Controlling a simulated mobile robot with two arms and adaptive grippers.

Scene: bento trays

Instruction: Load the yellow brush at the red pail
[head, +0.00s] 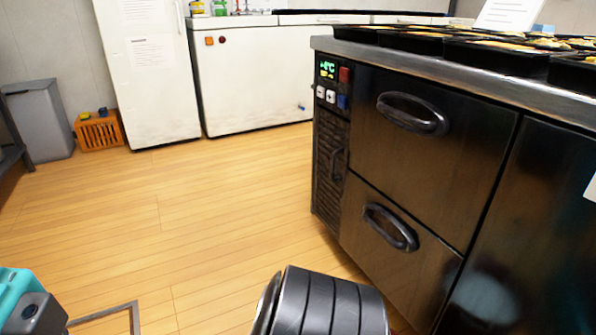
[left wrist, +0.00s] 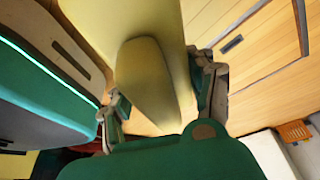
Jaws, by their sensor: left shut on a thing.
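The yellow brush (left wrist: 150,85) is in the left wrist view, pale yellow with a long rounded part between the fingers and a broader yellow part behind it. My left gripper (left wrist: 160,100) is shut on it, one finger on each side. The brush is held above the wooden floor; its far end is cut off by the top of the view. In the head view neither the brush nor my gripper fingers show. I cannot make out the red pail in either view. My right gripper is in neither view.
A dark counter (head: 430,150) with drawers stands at the right, with black bento trays (head: 490,54) on top. A white fridge (head: 150,75), white chest freezer (head: 250,85), orange crate (head: 99,132) and grey bin (head: 38,120) line the back. Wooden floor (head: 200,210) between is clear.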

